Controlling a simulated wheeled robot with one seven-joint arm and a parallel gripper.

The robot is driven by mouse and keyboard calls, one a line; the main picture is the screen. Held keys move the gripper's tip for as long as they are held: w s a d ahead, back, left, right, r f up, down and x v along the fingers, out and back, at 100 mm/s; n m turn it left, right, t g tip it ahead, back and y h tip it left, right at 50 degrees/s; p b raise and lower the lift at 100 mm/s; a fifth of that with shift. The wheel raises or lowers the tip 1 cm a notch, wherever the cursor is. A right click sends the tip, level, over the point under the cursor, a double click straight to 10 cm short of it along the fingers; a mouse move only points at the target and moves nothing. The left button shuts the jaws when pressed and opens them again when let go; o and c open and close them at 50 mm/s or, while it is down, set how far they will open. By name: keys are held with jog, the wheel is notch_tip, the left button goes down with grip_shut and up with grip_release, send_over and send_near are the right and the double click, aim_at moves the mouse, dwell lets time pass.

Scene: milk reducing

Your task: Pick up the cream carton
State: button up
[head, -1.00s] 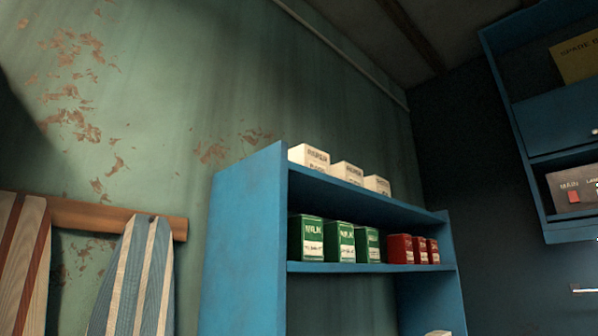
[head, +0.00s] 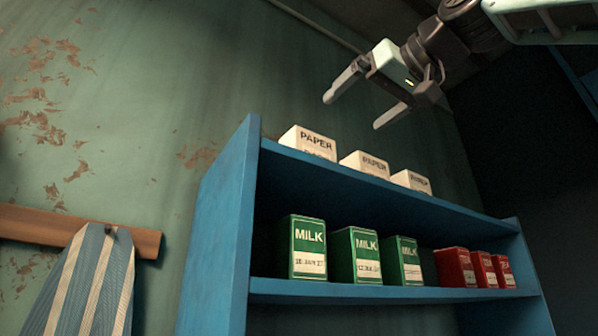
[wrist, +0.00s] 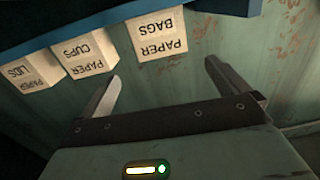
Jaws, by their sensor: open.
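No label reading "cream" is legible. Several green MILK cartons (head: 308,248) and three red cartons (head: 455,267) with unreadable labels stand on the shelf's middle board. Three cream-coloured boxes stand on the top board: one marked PAPER (head: 308,142), another PAPER (head: 364,164) and a third (head: 411,181). In the wrist view they appear upside down as PAPER BAGS (wrist: 158,35), PAPER CUPS (wrist: 90,54) and LIDS (wrist: 34,73). My gripper (head: 352,113) is open and empty, above the top board and apart from the boxes. Its fingers also show in the wrist view (wrist: 162,69).
The blue shelf unit (head: 217,235) stands against a peeling green wall (head: 130,90). A striped cloth (head: 90,285) hangs from a wooden rail (head: 60,232) at left. The space above the top board is free apart from my arm.

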aim_at(312, 135)
jog(key=w+a+p, duration=0.2)
jog(key=w+a+r+p, duration=0.1)
jog(key=w+a+p, duration=0.1)
jog(key=w+p, duration=0.1)
jog(key=w+a+r+p, duration=0.1)
jog(key=w+a+p, duration=0.1)
jog(key=w+p, duration=0.1)
jog(key=shift+r, duration=0.15)
jog(key=shift+w+a+f+p, duration=0.2)
jog(key=shift+w+a+p, duration=0.2)
jog(key=shift+w+p, duration=0.25)
jog(key=p+x, duration=0.1)
jog(key=p, duration=0.1)
jog(key=p+x, duration=0.2)
jog(key=p, duration=0.1)
jog(key=shift+w+r, duration=0.1)
jog(key=shift+r, duration=0.25)
jog(key=shift+w+a+f+p, duration=0.1)
jog(key=shift+w+a+p, duration=0.35)
jog(key=shift+p, duration=0.3)
jog(key=shift+w+a+f, duration=0.1)
jog(key=shift+w+f, duration=0.1)
jog(key=shift+w, duration=0.05)
